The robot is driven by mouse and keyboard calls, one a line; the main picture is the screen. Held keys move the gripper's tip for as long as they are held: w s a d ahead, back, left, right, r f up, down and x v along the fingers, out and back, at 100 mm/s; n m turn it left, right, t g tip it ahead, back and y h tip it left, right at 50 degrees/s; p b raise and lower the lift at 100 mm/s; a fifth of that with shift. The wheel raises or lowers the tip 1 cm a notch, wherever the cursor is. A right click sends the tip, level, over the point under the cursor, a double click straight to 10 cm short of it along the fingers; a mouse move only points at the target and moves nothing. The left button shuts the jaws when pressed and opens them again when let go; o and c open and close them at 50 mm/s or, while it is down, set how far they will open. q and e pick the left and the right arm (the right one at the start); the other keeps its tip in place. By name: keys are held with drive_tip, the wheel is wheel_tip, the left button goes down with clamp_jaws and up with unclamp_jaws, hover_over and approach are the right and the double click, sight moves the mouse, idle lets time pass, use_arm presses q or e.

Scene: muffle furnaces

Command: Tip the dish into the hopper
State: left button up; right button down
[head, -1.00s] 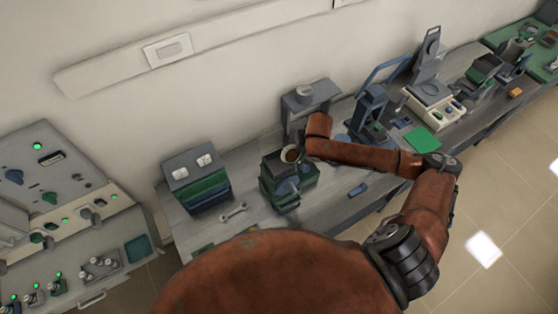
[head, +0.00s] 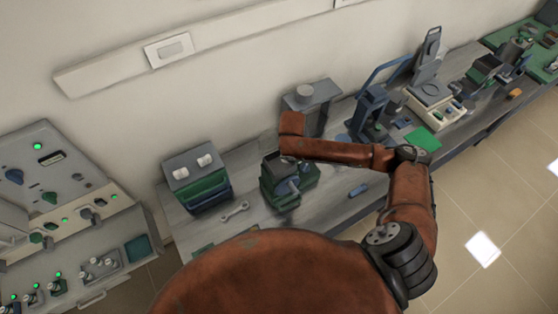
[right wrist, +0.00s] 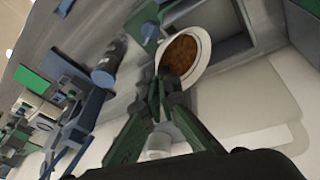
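The dish (right wrist: 187,52) is white and round with brown grains in it. It shows in the right wrist view at the tips of my right gripper (right wrist: 168,84), whose green fingers close on its near rim. I cannot tell how far the dish is tilted. My left gripper is not in view.
A grey stand (head: 318,104) with a round cap is just behind my right wrist. A green and blue box unit (head: 195,180) and a spanner (head: 235,211) lie left of the machine. A blue press (head: 371,112) and balance (head: 433,100) stand right.

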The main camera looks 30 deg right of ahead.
drive_tip(key=shift+s+d, duration=0.1)
drive_tip(key=shift+w+a+r+g+h, duration=0.3)
drive_tip(key=shift+a+r+h, duration=0.15)
drive_tip(key=shift+h, duration=0.35)
drive_tip(key=shift+s+f, duration=0.1)
drive_tip(key=shift+w+a+r+g+h, duration=0.25)
drive_tip(key=shift+a+r+g+h, duration=0.05)
drive_tip(key=shift+a+h, duration=0.3)
drive_tip(key=shift+d, duration=0.1)
drive_tip(key=shift+r, duration=0.1)
